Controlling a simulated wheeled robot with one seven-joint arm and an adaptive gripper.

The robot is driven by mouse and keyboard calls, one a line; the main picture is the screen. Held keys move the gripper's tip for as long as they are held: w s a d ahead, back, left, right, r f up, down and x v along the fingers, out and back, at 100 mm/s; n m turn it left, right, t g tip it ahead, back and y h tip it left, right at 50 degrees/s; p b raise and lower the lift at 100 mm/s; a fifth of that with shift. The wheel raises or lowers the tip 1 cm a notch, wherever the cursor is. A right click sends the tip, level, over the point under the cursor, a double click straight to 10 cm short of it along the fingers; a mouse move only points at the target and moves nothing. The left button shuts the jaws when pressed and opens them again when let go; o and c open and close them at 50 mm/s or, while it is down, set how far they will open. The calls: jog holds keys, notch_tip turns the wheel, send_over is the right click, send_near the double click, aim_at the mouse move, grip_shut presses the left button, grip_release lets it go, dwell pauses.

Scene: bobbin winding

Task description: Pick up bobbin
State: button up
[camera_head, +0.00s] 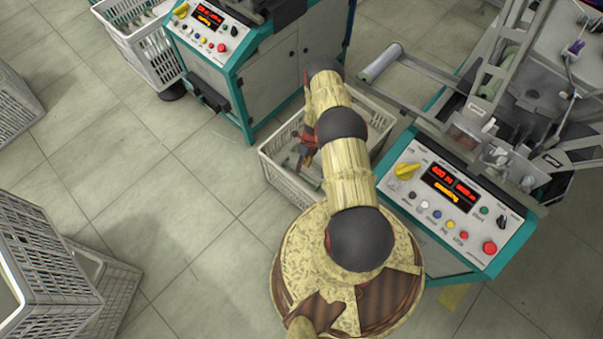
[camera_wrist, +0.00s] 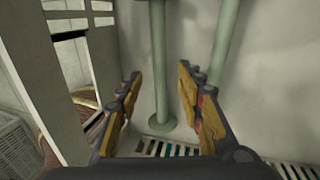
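Two thin pale green bobbins lie inside the white crate (camera_head: 281,172). In the wrist view, one bobbin (camera_wrist: 159,70) ends in a round flange and appears between my fingertips. The other bobbin (camera_wrist: 227,60) is just right of it, partly hidden by my right finger. My gripper (camera_wrist: 159,76) is open and empty, its fingers on either side of the first bobbin in the picture. I cannot tell how far it is from the bobbin. In the head view, my gripper (camera_head: 305,145) is low over the crate, with my arm hiding much of the inside.
The winding machine with a control panel (camera_head: 455,205) stands close right of the crate, another machine (camera_head: 285,65) behind it. A pale roll (camera_head: 380,63) sits on the right machine's arm. White baskets (camera_head: 55,270) stand at lower left. The floor left of the crate is clear.

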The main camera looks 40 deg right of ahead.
aim_at(302, 174)
jog(key=b+x, duration=0.2)
jog(key=x, duration=0.3)
jog(key=shift+f, duration=0.1)
grip_shut()
dwell(0.4)
